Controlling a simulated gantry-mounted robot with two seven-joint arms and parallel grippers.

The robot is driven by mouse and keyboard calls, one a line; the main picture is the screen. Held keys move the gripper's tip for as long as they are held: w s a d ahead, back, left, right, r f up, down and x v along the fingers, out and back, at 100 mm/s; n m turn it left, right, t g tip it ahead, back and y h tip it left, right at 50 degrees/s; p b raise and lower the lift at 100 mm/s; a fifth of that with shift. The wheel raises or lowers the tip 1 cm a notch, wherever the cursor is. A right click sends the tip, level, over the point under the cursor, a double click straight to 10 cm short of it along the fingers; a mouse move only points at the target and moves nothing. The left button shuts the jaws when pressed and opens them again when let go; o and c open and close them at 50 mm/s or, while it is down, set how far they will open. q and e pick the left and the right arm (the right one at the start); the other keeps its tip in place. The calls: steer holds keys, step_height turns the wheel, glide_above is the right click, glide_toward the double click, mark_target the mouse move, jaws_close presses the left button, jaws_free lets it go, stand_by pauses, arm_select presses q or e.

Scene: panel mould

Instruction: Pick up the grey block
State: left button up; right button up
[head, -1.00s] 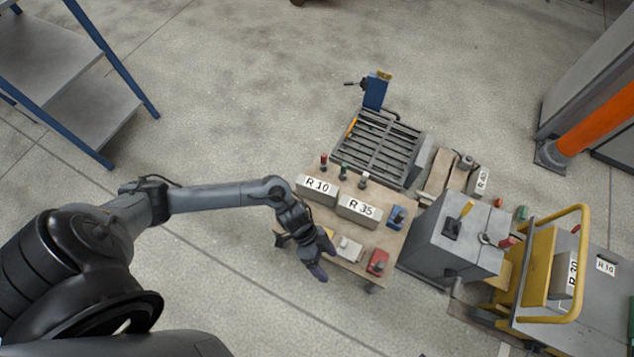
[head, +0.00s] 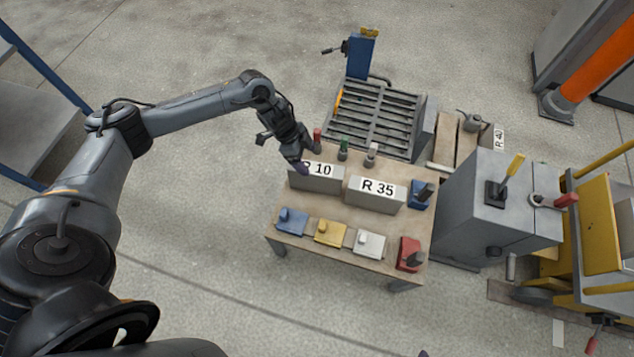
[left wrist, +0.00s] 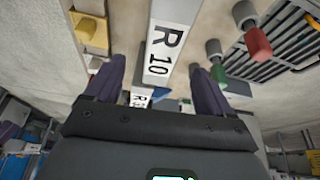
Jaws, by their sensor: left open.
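Two grey blocks stand on the small wooden table (head: 341,216). One is marked R 10 (head: 314,183) and the other R 35 (head: 374,204). A smaller pale grey-white block with a knob (head: 369,243) lies at the table's front edge. My left gripper (head: 300,166) is open and empty at the left back end of the R 10 block, partly covering its label. In the left wrist view the R 10 block (left wrist: 172,40) lies beyond and between the spread fingers (left wrist: 157,86). Contact cannot be told. My right gripper is out of view.
Blue (head: 291,221), yellow (head: 330,232) and red (head: 409,254) knobbed pieces line the table front. Red (head: 317,139), green (head: 343,148) and grey (head: 371,154) knobs stand behind the blocks. A slatted grate (head: 376,115) is behind; a grey cabinet (head: 480,225) stands right.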

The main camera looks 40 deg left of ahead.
mark_target(313, 167)
arm_select(q)
steer(key=shift+w+f+b, duration=0.2)
steer(key=shift+f+b, duration=0.25)
steer(key=shift+f, duration=0.25)
steer(key=b+x, duration=0.2)
steer(key=x, duration=0.2)
steer(key=shift+d, duration=0.15)
steer(key=shift+w+f+b, duration=0.15)
steer(key=shift+f+b, duration=0.4)
steer(key=shift+b, duration=0.05)
steer(key=b+x, duration=0.2)
steer(key=x, duration=0.1)
steer(key=shift+b, duration=0.35)
steer(key=shift+d+f+b, duration=0.25)
steer(key=shift+f+b, duration=0.1)
steer(key=shift+f, duration=0.15)
steer(key=shift+f+p, duration=0.2)
steer(key=shift+p, duration=0.2)
steer(key=shift+c, duration=0.2)
